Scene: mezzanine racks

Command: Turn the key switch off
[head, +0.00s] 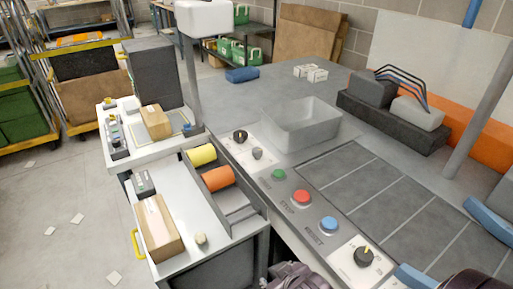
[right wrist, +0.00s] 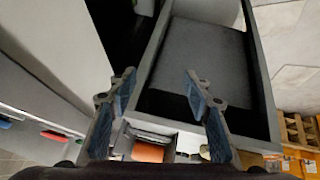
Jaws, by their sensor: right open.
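A white plate on the grey bench carries a black round knob (head: 240,136) and a smaller grey switch (head: 258,153). Another black switch with a yellow mark (head: 363,256) sits on a white plate at the bench's near right. I cannot tell for certain which is the key switch. My right gripper (right wrist: 160,85) is open and empty in the right wrist view, its blue-padded fingers apart above a grey open-topped box (right wrist: 258,80). No key switch can be made out there. My left gripper is not in view.
Green (head: 278,174), red (head: 302,197) and blue (head: 328,224) buttons line the bench edge. A grey bin (head: 300,126) stands behind them. A post (head: 190,80) rises at the bench's left.

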